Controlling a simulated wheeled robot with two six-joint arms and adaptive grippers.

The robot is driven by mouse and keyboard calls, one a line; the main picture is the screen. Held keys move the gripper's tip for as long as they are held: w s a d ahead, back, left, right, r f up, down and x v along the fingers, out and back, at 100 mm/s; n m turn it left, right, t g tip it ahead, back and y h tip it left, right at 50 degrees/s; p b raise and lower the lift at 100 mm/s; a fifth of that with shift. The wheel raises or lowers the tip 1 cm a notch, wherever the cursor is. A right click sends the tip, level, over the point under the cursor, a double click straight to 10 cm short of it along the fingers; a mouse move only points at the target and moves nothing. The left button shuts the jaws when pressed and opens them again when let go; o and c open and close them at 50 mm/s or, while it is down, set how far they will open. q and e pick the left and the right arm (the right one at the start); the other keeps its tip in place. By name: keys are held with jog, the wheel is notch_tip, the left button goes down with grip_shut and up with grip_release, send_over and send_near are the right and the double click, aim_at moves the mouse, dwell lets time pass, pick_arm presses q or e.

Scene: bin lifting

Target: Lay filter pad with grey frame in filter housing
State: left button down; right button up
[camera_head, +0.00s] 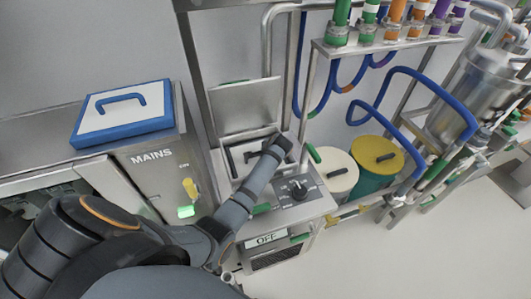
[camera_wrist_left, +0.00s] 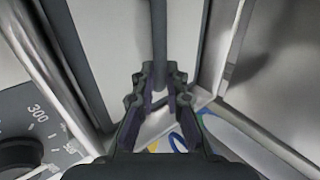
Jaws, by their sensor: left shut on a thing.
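The filter pad with grey frame shows in the left wrist view as a white surface (camera_wrist_left: 108,50) with a grey handle bar (camera_wrist_left: 159,45) and dark edges. My left gripper (camera_wrist_left: 160,80) is shut on that handle. In the head view my left forearm reaches over the filter housing (camera_head: 222,178), a steel box with its lid (camera_head: 247,106) standing open behind. The pad's dark frame (camera_head: 231,163) shows at the housing's opening, partly behind my wrist. I cannot tell whether it is seated or slightly raised. My right gripper is out of view.
A blue-framed white pad (camera_head: 90,121) lies on the MAINS cabinet at left. A dial panel (camera_head: 300,190) marked OFF below fronts the housing. To the right stand white and yellow-lidded drums (camera_head: 376,150), blue hoses and a steel vessel.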

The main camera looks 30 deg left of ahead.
pick_arm(q)
jog(key=c, duration=1.3)
grip_release()
jog(key=shift+f, duration=0.1)
jog(key=v, duration=1.2)
